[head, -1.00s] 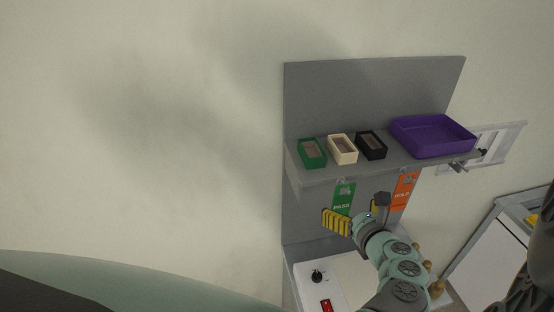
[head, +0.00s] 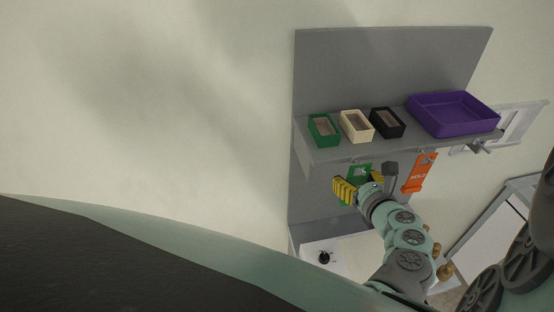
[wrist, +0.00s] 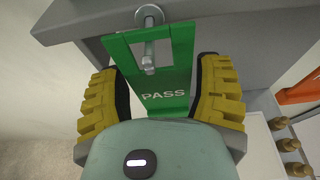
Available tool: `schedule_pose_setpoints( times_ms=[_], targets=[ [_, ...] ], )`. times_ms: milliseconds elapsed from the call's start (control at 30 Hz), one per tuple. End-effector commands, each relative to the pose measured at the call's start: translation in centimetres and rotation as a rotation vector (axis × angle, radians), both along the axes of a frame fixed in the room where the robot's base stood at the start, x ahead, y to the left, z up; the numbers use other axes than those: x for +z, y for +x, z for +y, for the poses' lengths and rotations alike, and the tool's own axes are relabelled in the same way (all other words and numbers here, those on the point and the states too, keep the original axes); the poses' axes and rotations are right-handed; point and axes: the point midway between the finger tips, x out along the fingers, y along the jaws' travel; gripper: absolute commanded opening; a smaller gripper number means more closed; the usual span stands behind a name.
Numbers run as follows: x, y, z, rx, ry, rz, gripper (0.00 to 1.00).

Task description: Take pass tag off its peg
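The green pass tag (wrist: 165,90) hangs from a metal peg (wrist: 149,40) under the shelf. The peg passes through the tag's window in the wrist view. A dark gap shows between the fingers and the tag edges, and I see no clear contact.
An orange hold tag (head: 419,173) hangs to the right. The shelf (head: 400,140) above carries green (head: 324,130), cream (head: 356,126) and black (head: 387,122) boxes and a purple tray (head: 454,114). A panel with a black knob (head: 324,257) lies below.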

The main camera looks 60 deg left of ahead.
Motion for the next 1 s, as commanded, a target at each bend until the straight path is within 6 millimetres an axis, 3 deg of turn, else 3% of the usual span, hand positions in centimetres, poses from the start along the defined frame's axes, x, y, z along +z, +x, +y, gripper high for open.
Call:
schedule_pose_setpoints(
  times_ms=[300,1000],
  targets=[
    [0.0,0.1,0.0,-0.002,0.000,-0.001,0.33],
    [1.7,0.0,0.4,0.000,0.000,-0.001,0.32]
  ],
)
